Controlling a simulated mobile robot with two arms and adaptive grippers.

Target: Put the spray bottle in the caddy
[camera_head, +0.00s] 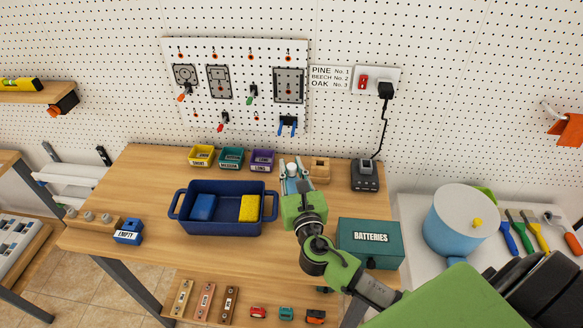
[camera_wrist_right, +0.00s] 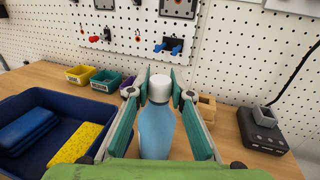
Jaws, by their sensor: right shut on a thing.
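The spray bottle (camera_wrist_right: 156,130) is light blue with a white top, and it stands upright between my right gripper's fingers (camera_wrist_right: 160,84) in the right wrist view. My right gripper (camera_head: 293,178) is shut on it at the upper part, just right of the caddy in the head view; there only the bottle's white top shows clearly. The caddy (camera_head: 222,228) is a dark blue open box with side handles. It holds a blue block (camera_head: 202,207) at left and a yellow sponge (camera_head: 249,208) at right, with a gap between them. My left gripper is not in view.
Yellow, teal and purple bins (camera_head: 231,158) stand behind the caddy. A wooden block (camera_head: 320,170) and a black charger (camera_head: 367,174) are behind and right of the gripper. A green BATTERIES box (camera_head: 369,242) stands at right.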

